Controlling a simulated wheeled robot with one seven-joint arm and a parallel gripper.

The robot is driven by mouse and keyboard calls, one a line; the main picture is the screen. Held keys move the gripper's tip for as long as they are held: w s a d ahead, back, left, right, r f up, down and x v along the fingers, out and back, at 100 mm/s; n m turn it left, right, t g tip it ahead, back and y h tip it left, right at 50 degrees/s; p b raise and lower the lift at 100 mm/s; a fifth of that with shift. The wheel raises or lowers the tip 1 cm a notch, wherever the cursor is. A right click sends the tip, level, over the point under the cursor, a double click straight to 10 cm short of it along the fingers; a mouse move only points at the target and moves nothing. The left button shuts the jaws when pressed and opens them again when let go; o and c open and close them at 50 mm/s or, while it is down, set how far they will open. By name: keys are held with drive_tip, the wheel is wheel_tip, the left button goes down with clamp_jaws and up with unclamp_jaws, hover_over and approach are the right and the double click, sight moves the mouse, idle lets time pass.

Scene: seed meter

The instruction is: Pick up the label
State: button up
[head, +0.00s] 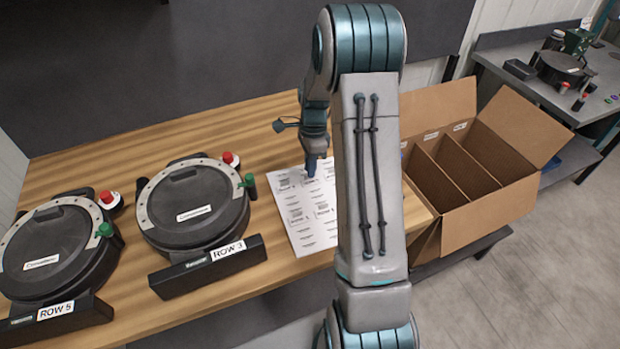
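A white label sheet (301,219) with several printed labels lies flat on the wooden bench, right of the seed meters. My gripper (311,172) points down over the upper part of the sheet. Its fingertips are at or just above the printed labels; I cannot tell whether they touch. The fingers are small and partly dark here, so their opening is unclear. My arm hides the right part of the sheet. Which single label is meant cannot be told from this view.
Two round black seed meters stand on the bench, one behind a ROW 3 plate (228,250) and one behind a ROW 5 plate (55,311). An open cardboard box (490,215) with dividers stands at the right. A grey side table (600,100) is at the far right.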

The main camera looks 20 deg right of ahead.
drive_tip(key=shift+s+a+f, duration=0.1)
drive_tip(key=shift+a+f, duration=0.05)
drive_tip(key=shift+f, duration=0.7)
clamp_jaws()
